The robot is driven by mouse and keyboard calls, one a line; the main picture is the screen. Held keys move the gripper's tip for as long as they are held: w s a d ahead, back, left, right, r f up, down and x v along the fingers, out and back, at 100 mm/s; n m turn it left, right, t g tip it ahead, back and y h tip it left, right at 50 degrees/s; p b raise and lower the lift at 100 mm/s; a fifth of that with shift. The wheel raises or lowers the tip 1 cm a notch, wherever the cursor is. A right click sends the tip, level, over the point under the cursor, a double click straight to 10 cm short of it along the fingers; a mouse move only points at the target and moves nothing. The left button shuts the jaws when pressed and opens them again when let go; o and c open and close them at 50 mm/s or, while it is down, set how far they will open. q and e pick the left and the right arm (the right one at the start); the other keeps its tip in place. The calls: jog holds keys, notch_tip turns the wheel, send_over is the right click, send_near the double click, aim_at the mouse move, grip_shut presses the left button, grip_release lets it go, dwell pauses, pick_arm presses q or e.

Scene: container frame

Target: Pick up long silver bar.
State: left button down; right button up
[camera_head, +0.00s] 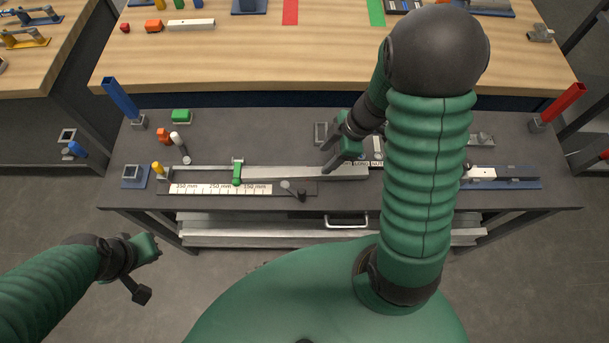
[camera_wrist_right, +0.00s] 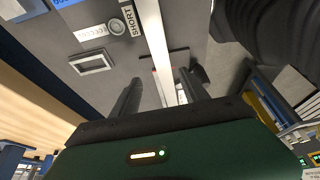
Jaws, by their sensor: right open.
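The long silver bar (camera_head: 285,173) lies flat along the front part of the dark workbench, running left to right. In the right wrist view the bar (camera_wrist_right: 156,40) runs down the middle, toward the gap between the fingers. My right gripper (camera_head: 338,166) is open over the right part of the bar, fingers pointing down. The wrist view shows its two fingers (camera_wrist_right: 160,85) apart, one on each side of the bar's line; contact cannot be told. My left gripper (camera_head: 143,268) is off the front left of the bench, away from the bar; its finger opening is unclear.
A measuring scale (camera_head: 220,189) and a green clamp (camera_head: 237,172) are at the bar's left end. A small grey square frame (camera_head: 321,132) stands behind the bar. A blue fixture (camera_head: 505,184) lies at the right. A wooden table (camera_head: 240,60) is behind. My right arm hides part of the bench.

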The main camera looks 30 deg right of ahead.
aim_at(317, 171)
jog(key=shift+x, duration=1.1)
jog(key=x, duration=0.1)
jog(key=b+x, duration=0.2)
jog(key=x, duration=0.1)
jog(key=shift+s+f, duration=0.2)
jog(key=shift+s, duration=0.2)
jog(key=shift+w+a+f, duration=0.1)
jog(key=shift+f, duration=0.15)
jog(key=shift+w, duration=0.1)
jog(key=shift+r, duration=0.1)
grip_shut()
